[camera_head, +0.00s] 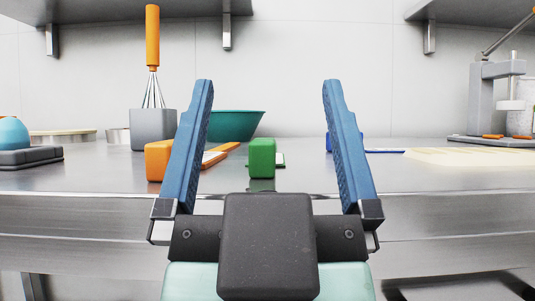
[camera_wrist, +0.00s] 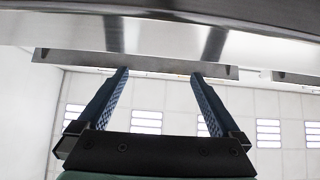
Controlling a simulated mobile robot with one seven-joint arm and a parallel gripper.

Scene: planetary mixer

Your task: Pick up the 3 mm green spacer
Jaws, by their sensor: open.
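A small green block (camera_head: 262,158), the only green block-shaped piece I see, stands upright on the steel counter. It shows between my fingers in the head view, and its thickness cannot be read from here. My gripper (camera_head: 268,85) is open and empty, its blue fingers wide apart, in front of the counter's front edge. In the wrist view my gripper (camera_wrist: 161,74) also shows open with nothing between the fingers. The green block does not show in the wrist view.
An orange block (camera_head: 158,160) stands left of the green one, partly behind my left finger. A grey holder (camera_head: 153,128) with an orange-handled whisk (camera_head: 152,35) and a green bowl (camera_head: 234,125) stand behind. A blue item (camera_head: 330,142) and a pale board (camera_head: 475,157) lie right.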

